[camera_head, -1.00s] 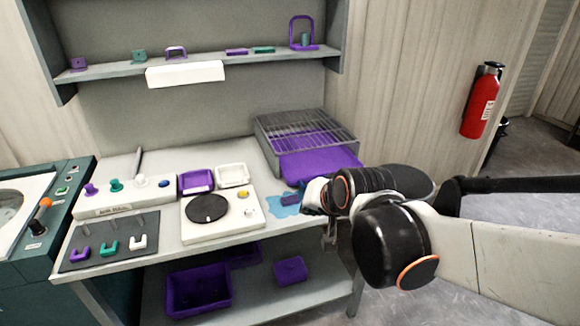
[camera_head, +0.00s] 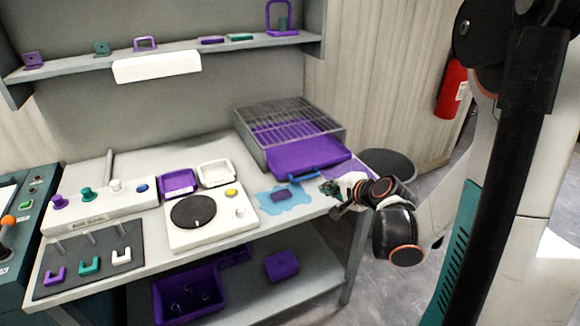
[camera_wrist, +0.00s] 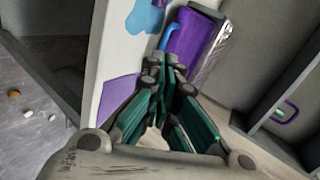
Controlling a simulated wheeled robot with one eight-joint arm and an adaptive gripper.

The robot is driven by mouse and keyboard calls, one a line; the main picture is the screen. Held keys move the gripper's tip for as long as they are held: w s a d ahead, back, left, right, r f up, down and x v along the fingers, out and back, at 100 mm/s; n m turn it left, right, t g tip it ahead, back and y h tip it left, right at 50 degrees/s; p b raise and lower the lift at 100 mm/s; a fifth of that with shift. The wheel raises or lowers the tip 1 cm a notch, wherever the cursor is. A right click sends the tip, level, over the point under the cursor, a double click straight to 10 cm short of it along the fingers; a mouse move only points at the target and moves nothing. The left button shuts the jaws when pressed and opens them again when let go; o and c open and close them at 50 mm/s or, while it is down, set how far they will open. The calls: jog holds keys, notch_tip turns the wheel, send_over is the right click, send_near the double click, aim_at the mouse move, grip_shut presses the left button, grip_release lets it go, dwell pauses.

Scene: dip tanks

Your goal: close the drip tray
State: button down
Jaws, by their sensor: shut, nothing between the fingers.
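The purple drip tray (camera_head: 298,154) sticks out of the front of the grey wire-rack housing (camera_head: 252,150) at the back right of the counter. A blue handle (camera_head: 318,173) runs along its front edge. In the wrist view the tray (camera_wrist: 190,38) and its blue handle (camera_wrist: 168,36) lie just beyond the fingertips. My gripper (camera_head: 330,187) is near the counter's right front edge, in front of the handle and a little to its right. Its teal fingers (camera_wrist: 160,68) are shut and empty. I cannot tell whether they touch the handle.
A flat lavender patch (camera_head: 350,168) lies on the counter right of the tray. A white turntable unit (camera_head: 212,218) stands further left. A dark round bin (camera_head: 388,165) stands beyond the counter's right end.

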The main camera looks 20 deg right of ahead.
jog(key=shift+m+t, duration=0.4)
jog(key=shift+m, duration=0.3)
jog(key=w+f+b, duration=0.1)
jog(key=w+f, duration=0.1)
jog(key=w, duration=0.1)
jog(key=w+d+f+b, duration=0.1)
jog(key=w+f+b, duration=0.1)
jog(key=w, duration=0.2)
jog(key=w+d+f+b, duration=0.1)
jog(key=w+f, duration=0.2)
jog(key=shift+w+d, duration=0.25)
jog(key=shift+w, duration=0.15)
jog(key=shift+w+b, duration=0.45)
jog(key=shift+w, duration=0.4)
jog(key=w, duration=0.9)
jog(key=shift+w+a, duration=0.15)
jog(key=shift+w, duration=0.25)
